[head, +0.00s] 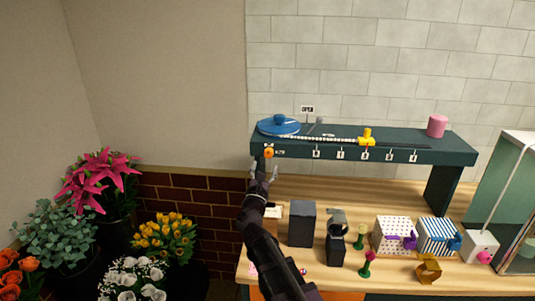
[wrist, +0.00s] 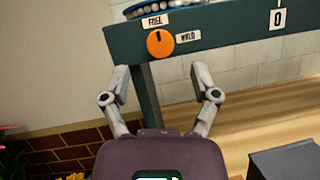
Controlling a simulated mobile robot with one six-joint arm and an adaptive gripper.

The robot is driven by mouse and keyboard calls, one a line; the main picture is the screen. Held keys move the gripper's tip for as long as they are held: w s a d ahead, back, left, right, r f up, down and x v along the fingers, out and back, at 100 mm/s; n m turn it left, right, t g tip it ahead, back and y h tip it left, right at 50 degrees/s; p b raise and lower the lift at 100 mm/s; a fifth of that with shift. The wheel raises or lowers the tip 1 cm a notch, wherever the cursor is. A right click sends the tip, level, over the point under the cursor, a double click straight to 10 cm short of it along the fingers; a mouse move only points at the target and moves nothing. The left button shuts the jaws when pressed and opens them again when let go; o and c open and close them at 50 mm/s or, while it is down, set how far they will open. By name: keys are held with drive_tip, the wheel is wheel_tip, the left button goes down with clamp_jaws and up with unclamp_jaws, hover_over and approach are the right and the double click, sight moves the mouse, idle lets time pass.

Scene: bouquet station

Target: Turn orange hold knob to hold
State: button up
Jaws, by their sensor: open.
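The orange hold knob (wrist: 160,43) is on the front face of the dark green raised shelf (wrist: 225,22), near its left end. Its dark mark points up toward the FREE label (wrist: 155,20); the HOLD label (wrist: 187,37) is to its right. In the head view the knob (head: 268,153) is small, at the shelf's left corner. My gripper (wrist: 161,78) is open and empty. Its fingers are spread wide, and in the wrist view their tips lie below the knob, one to each side. In the head view my gripper (head: 263,173) is just below the knob, not visibly touching it.
On the shelf are a blue disc (head: 279,126), a beaded strand, a yellow piece (head: 367,136) and a pink cylinder (head: 437,126). Below stand dark containers (head: 302,223), patterned boxes (head: 394,235) and small stands. Flower buckets are at left. The shelf's left leg (wrist: 147,95) stands behind the fingers.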

sight(268, 156)
drive_tip(key=shift+p+x, duration=0.6)
drive_tip(key=shift+x, duration=1.65)
clamp_jaws()
